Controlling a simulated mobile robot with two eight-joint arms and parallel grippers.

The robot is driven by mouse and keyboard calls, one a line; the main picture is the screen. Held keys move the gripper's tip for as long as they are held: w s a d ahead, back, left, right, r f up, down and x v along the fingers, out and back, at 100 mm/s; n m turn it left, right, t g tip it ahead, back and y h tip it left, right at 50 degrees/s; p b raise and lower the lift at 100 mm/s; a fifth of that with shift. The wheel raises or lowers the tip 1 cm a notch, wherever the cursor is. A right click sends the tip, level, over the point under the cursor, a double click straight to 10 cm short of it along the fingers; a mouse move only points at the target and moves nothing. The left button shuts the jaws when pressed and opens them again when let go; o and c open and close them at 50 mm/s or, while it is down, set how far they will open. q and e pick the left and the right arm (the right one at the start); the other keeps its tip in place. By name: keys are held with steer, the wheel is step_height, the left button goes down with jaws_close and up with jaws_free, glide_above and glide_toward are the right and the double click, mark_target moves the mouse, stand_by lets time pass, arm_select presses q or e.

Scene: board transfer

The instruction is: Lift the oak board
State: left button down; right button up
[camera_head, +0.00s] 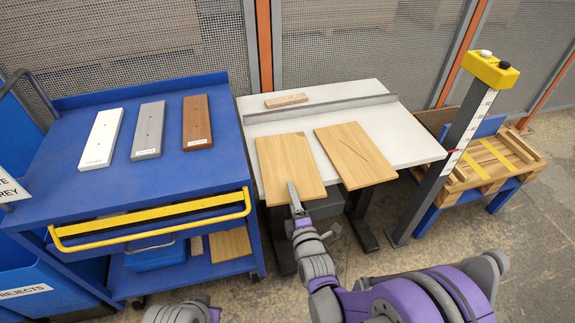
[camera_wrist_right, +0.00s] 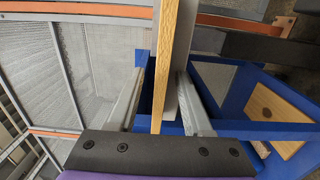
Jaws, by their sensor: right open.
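Two oak-coloured boards lie side by side on a white table (camera_head: 225,0) is not used here. My right gripper (camera_head: 294,194) is at the near end of the left board. In the right wrist view, the board (camera_wrist_right: 168,65) shows edge-on between the two open fingers of my right gripper (camera_wrist_right: 162,75). I cannot tell whether either finger touches it. My left gripper is out of view.
A grey fence bar (camera_head: 320,108) and a small wood block (camera_head: 286,100) are at the table's back. A blue cart (camera_head: 75,190) with white, grey and brown sample boards stands left. A dark post with a yellow top (camera_head: 490,70) and a pallet (camera_head: 480,160) stand right.

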steer(key=shift+c, duration=0.3)
jaws_close()
stand_by(1.1)
